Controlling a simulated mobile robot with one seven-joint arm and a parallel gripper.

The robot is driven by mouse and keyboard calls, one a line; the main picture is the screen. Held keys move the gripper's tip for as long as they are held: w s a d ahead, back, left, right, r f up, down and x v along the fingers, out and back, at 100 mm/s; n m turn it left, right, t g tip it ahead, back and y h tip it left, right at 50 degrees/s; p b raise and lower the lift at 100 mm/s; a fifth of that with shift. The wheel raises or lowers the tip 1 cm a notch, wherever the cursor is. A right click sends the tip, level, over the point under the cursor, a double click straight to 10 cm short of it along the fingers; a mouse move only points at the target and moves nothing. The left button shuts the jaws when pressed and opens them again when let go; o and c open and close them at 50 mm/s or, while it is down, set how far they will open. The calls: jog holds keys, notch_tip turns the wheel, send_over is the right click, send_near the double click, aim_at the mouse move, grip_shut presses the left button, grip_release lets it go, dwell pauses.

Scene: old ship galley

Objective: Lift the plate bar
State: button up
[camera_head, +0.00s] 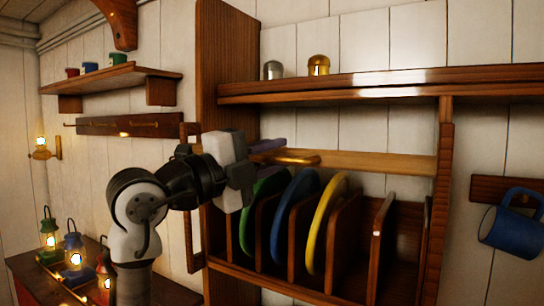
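The plate bar (385,163) is a light wooden bar running level across the front of the plate rack, above the plates. A brass-coloured handle or rod (297,159) shows in front of its left part. My gripper (266,156) is at the left end of the brass piece, with a purple-grey finger above it. The lower finger is hard to make out, and I cannot tell whether the gripper touches the brass piece. A green plate (262,200), a blue plate (289,215) and a yellow plate (324,225) stand upright between the rack's wooden dividers (343,245).
The rack's left post (225,60) rises close behind my arm. A shelf (390,88) above holds a silver shaker (272,70) and a gold shaker (318,66). A blue mug (512,225) hangs at right. Lit lanterns (73,250) stand at lower left.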

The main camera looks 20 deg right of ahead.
jog(key=shift+a, duration=0.1)
jog(key=shift+s+a+f+b, duration=0.15)
jog(key=shift+a+f+b, duration=0.05)
jog(key=shift+a+b, duration=0.15)
jog(key=b+v, duration=0.4)
jog(key=v, duration=0.8)
jog(key=shift+a, duration=0.4)
jog(key=shift+s+r, duration=0.1)
jog(key=shift+r, duration=0.05)
